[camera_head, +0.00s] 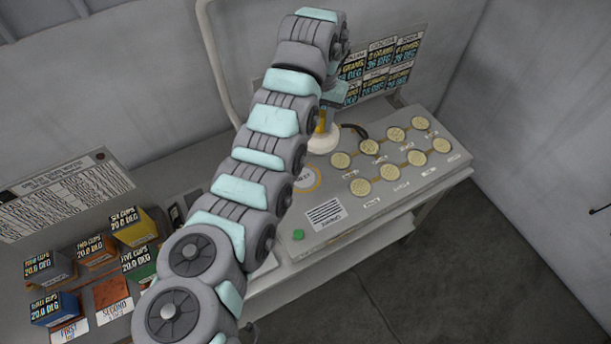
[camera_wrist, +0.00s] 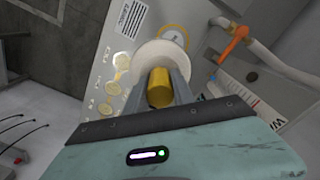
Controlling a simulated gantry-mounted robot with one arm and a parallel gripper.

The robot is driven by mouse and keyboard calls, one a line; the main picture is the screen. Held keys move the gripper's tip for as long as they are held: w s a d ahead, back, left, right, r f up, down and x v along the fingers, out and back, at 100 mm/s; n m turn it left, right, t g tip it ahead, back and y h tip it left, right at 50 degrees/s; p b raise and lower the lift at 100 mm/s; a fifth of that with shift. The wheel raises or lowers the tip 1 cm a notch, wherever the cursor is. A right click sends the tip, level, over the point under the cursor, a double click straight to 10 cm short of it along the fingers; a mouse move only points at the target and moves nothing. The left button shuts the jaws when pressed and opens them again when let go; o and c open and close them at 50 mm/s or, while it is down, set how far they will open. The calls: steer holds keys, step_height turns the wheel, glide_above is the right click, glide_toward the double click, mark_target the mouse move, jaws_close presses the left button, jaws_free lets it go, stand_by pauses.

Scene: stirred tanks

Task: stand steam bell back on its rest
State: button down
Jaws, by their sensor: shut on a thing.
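The steam bell looks like a white rounded cup (camera_head: 322,142) with a yellow handle (camera_head: 321,122). It is behind my arm in the head view, near the back of the grey console. In the wrist view the bell's white rim (camera_wrist: 146,58) flares beyond the yellow handle (camera_wrist: 159,90). My gripper (camera_wrist: 160,82) is shut on the handle, with a finger on each side. A round disc with an orange rim (camera_head: 311,180), perhaps the rest, lies just in front of the bell; it also shows in the wrist view (camera_wrist: 176,34). I cannot tell whether the bell touches the console.
Two rows of gold discs (camera_head: 388,172) lie right of the bell on the console (camera_head: 365,218). A green button (camera_head: 298,235) is at its front. An orange-handled pipe (camera_wrist: 236,40) is near in the wrist view. Labelled boxes (camera_head: 132,227) stand on the left bench.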

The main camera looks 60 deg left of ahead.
steer(key=shift+n, duration=0.3)
steer(key=s, duration=0.1)
steer(key=s+a+f, duration=0.1)
steer(key=s+a, duration=0.1)
steer(key=shift+s+a+f, duration=0.15)
steer(key=shift+s+a, duration=0.1)
steer(key=shift+s, duration=0.1)
steer(key=shift+a+f+b, duration=0.1)
steer(key=shift+f+b, duration=0.65)
steer(key=shift+f, duration=8.8)
steer(key=shift+f, duration=0.15)
steer(key=c, duration=1.1)
jaws_free()
